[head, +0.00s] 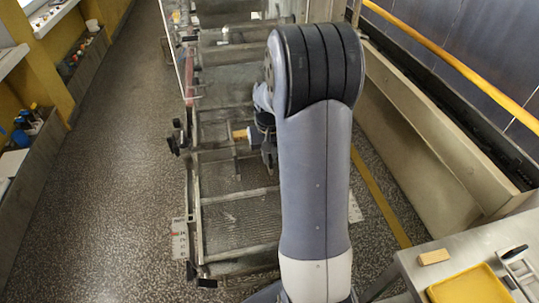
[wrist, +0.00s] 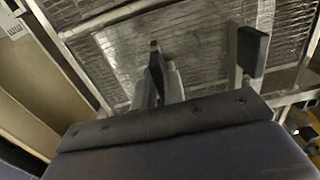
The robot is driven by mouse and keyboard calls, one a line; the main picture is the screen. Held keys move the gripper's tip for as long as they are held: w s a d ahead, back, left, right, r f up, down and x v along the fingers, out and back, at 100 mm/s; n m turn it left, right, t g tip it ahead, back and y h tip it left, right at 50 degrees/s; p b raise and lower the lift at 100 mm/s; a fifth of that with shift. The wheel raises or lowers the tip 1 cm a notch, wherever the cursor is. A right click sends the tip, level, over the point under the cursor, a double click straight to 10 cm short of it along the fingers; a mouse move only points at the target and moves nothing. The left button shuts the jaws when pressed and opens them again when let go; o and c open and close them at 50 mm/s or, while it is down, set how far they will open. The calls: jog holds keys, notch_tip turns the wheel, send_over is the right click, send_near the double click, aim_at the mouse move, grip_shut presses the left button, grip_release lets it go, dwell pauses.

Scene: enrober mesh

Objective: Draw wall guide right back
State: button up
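My gripper (wrist: 205,60) shows in the wrist view as two dark fingers with a clear gap between them, with mesh visible through the gap. Nothing is seen held. In the head view my gripper (head: 268,150) is mostly hidden behind my arm, over the mesh conveyor (head: 240,222). A tan-ended piece (head: 240,134) sits just left of it; I cannot tell if they touch. Metal rails cross and edge the mesh, and one rail (wrist: 118,16) runs diagonally in the wrist view. I cannot tell which part is the right wall guide; my arm hides the conveyor's right side.
A steel table (head: 400,268) with a yellow tray (head: 468,287) and a tan block (head: 434,257) stands at the lower right. A yellow handrail (head: 450,60) and a long trough (head: 420,140) run along the right. The speckled floor (head: 110,160) left of the conveyor is clear.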

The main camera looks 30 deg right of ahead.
grip_shut()
jog(key=s+d, duration=0.1)
jog(key=d, duration=0.5)
jog(key=s+d, duration=0.1)
jog(key=d, duration=0.2)
jog(key=shift+s+d, duration=0.1)
jog(key=shift+s, duration=0.2)
jog(key=o, duration=0.5)
grip_release()
jog(key=shift+d, duration=0.2)
jog(key=shift+o, duration=0.3)
jog(key=shift+a, duration=0.1)
